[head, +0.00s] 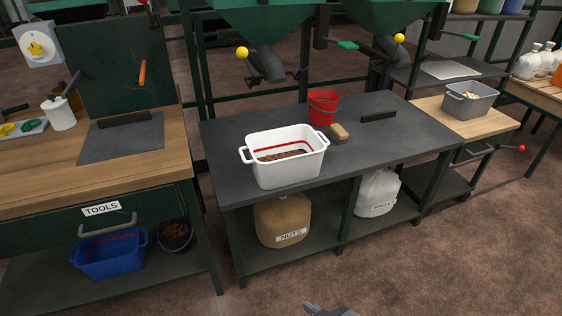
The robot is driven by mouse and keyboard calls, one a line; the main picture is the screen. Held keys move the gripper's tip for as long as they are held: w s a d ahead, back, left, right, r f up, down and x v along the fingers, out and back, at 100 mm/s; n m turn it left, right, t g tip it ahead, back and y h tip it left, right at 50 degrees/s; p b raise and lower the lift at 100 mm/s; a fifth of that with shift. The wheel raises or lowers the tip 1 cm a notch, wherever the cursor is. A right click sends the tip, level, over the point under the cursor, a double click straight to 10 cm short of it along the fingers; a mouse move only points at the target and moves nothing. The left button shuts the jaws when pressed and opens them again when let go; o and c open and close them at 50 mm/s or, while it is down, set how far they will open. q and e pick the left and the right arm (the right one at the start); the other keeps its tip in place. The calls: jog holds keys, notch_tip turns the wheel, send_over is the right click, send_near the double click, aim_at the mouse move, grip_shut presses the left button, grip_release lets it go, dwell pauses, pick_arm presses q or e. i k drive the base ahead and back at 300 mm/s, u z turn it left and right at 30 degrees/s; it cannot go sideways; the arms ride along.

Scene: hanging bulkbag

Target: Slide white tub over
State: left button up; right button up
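The white tub (289,172) stands upright on the dark grey top of the middle bench (400,146), near its front left part. It has a handle at each end, a red line around the inside and brown contents low down. The hopper spout (268,63) is behind and above it, a little to the left. A small grey piece of what looks like my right gripper (326,310) shows at the bottom edge, in front of the bench and well away from the tub. Its fingers are mostly cut off. My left gripper is out of view.
A red bucket (323,106), a tan block (339,132) and a black bar (378,116) are behind and right of the tub. The bench top to the right is mostly clear. A grey tub (469,99) stands on the right table. Sacks sit on the shelf below.

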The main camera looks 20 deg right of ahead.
aim_at(282, 157)
jog(key=k, duration=0.15)
jog(key=z, duration=0.75)
jog(key=i, duration=1.15)
jog(key=u, duration=0.15)
